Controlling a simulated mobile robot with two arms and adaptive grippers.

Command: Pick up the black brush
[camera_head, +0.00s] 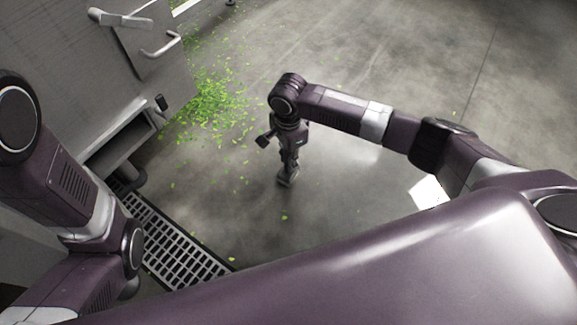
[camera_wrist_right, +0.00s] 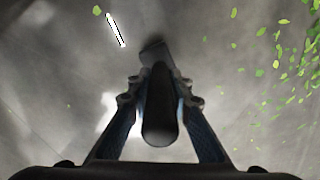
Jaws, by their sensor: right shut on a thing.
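My right gripper (camera_head: 288,170) points down above the grey floor near the middle of the head view. In the right wrist view the right gripper (camera_wrist_right: 160,95) has its fingers closed on both sides of a dark, rounded, elongated thing, which I take to be the black brush (camera_wrist_right: 160,115). Its far end widens into a flat dark part. In the head view the lower end of the brush (camera_head: 287,181) shows as a small dark shape below the fingers; I cannot tell whether it touches the floor. My left arm is at the left, its gripper out of sight.
Green leaf scraps (camera_head: 212,103) lie scattered on the floor left of and beyond the right gripper. A grey metal cabinet (camera_head: 75,85) with handles stands at the left, a floor grate (camera_head: 180,248) along its foot. The floor (camera_head: 440,70) at the far right is open.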

